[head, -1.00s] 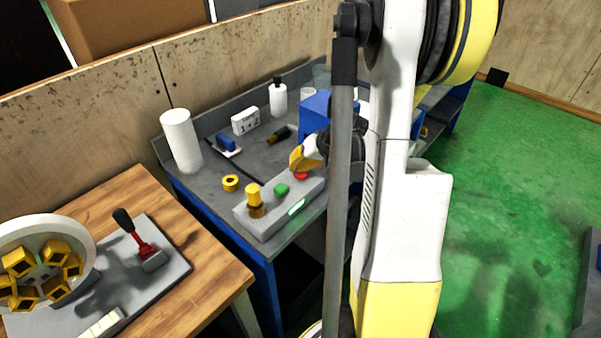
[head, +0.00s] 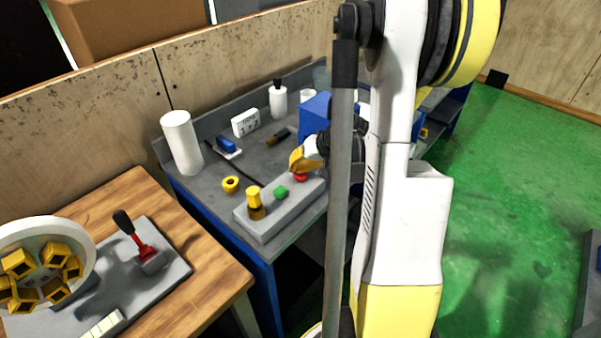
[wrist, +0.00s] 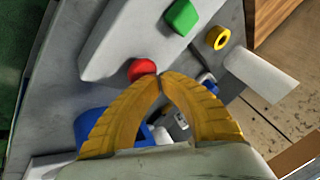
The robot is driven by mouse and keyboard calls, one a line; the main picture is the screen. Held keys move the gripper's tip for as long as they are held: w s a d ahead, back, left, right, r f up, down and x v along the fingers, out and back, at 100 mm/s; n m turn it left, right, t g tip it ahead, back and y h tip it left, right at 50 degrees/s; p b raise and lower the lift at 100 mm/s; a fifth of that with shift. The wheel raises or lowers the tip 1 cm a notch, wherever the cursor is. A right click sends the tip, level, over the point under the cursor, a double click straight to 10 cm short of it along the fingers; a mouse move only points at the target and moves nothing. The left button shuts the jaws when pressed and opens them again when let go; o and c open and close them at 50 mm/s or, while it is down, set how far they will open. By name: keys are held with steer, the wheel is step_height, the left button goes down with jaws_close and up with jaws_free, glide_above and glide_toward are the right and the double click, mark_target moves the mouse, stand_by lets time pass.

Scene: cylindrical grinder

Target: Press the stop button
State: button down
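The red stop button (head: 300,177) sits at the right end of a grey control box (head: 262,222) on the grey bench. It also shows in the wrist view (wrist: 142,69), just beyond my fingertips. My gripper (head: 297,166) points down at the button, and its yellow fingers (wrist: 160,76) meet at their tips with nothing between them. The tips are at the button's edge; whether they touch it I cannot tell. A green button (head: 281,192) and a yellow knob (head: 254,202) stand further left on the box. My arm hides part of the bench.
A yellow ring (head: 231,184), a white cylinder (head: 181,142), a white bottle (head: 278,100) and a blue box (head: 315,112) stand on the bench. A wooden table (head: 208,258) with a red lever (head: 139,240) is at left. Green floor is open at right.

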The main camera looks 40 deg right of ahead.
steer(key=shift+r, duration=0.55)
steer(key=shift+r+p, duration=2.05)
steer(key=shift+r, duration=0.5)
steer(key=s+a+r+n+b, duration=0.1)
steer(key=a+r, duration=0.1)
steer(key=a, duration=0.4)
steer(key=s+a+r+n+b, duration=0.1)
steer(key=a+r, duration=0.1)
steer(key=a, duration=0.4)
steer(key=s+a+r+n+b, duration=0.1)
steer(key=a+r, duration=0.2)
steer(key=a, duration=0.3)
steer(key=shift+r+g+h, duration=0.1)
steer(key=shift+g+h, duration=0.3)
steer(key=s+a+r+n+b, duration=0.1)
steer(key=s+a+n+b, duration=0.1)
steer(key=s+a, duration=0.7)
steer(key=shift+s+a+n+t+h, duration=0.3)
steer(key=shift+s+a+n, duration=0.05)
steer(key=shift+a+n, duration=0.55)
